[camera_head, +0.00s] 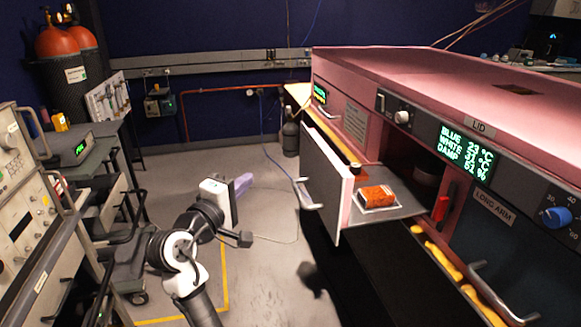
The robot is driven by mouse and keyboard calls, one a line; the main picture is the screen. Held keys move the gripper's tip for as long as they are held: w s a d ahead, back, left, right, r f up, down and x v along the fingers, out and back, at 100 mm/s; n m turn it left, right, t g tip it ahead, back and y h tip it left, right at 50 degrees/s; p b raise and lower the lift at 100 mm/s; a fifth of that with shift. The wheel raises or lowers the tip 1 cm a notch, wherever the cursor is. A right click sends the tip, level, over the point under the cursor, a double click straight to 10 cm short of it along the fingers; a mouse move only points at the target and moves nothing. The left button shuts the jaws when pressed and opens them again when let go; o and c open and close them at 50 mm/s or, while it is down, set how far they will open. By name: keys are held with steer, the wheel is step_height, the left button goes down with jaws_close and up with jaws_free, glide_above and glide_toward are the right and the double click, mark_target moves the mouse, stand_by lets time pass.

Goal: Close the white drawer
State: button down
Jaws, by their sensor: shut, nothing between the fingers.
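The white drawer (326,183) sticks out from the pink cabinet on the right, standing open. Its front panel is white with a metal bar handle (308,193). An orange packet (376,195) lies on a small tray inside it. My gripper (244,182) is to the left of the drawer front, apart from it, with a floor gap between them. It is shut and empty, though its fingertips are small and partly blurred in this view.
The pink cabinet (460,75) fills the right side, with a blue knob (556,216) and a lower handle (502,290). Equipment carts (95,165) and orange-topped cylinders (66,45) stand at the left. The grey floor between is mostly free.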

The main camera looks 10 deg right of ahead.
steer(key=d+g, duration=0.1)
steer(key=d, duration=0.1)
steer(key=h+p, duration=0.1)
steer(key=p, duration=0.2)
glide_toward(305, 160)
steer(key=w+d, duration=0.2)
steer(key=w, duration=0.3)
steer(key=shift+s+d+r+p, duration=0.1)
steer(key=shift+d+p, duration=0.2)
steer(key=shift+d, duration=0.55)
steer(key=shift+d, duration=0.15)
steer(key=d+p, duration=0.1)
steer(key=d, duration=0.6)
steer(key=w+d+p, duration=0.1)
steer(key=d+p, duration=0.1)
steer(key=d, duration=0.6)
steer(key=d+p, duration=0.1)
steer(key=d, duration=0.6)
steer(key=shift+w+d+p, duration=0.2)
steer(key=shift+w+p, duration=0.15)
steer(key=shift+d+r, duration=0.1)
steer(key=shift+d, duration=0.15)
